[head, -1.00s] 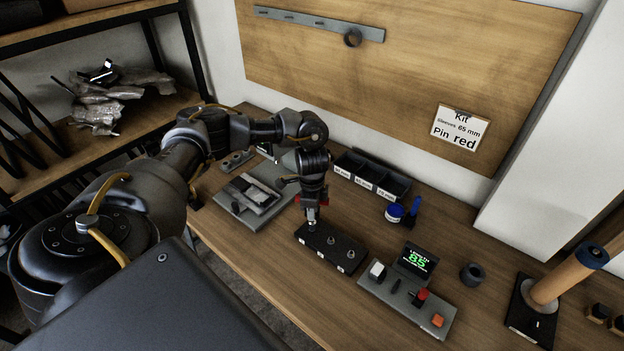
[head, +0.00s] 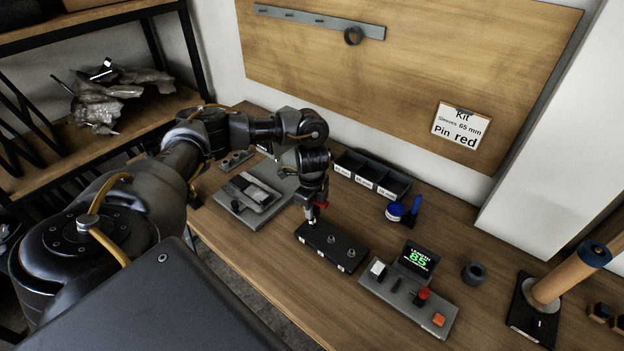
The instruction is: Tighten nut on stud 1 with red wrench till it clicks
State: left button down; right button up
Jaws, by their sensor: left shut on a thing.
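A black stud block (head: 343,247) lies on the bench with small pale labels on its front edge. Two studs with metal tops, the middle stud (head: 331,239) and the right stud (head: 351,253), stand clear. My left gripper (head: 311,216) points down over the left end of the block and is shut. A small red part of the red wrench (head: 322,205) shows at the gripper's right side; most of the wrench is hidden by the gripper. The left stud and any nut there are too covered to make out. My right gripper is out of view.
A grey fixture (head: 247,200) lies left of the block, and a labelled black bin (head: 372,177) stands behind. A control box (head: 408,297) with a display reading 85 is at the right.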

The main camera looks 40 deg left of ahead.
pick_arm(q)
jog(key=shift+m+b, duration=0.45)
jog(key=shift+m, duration=1.85)
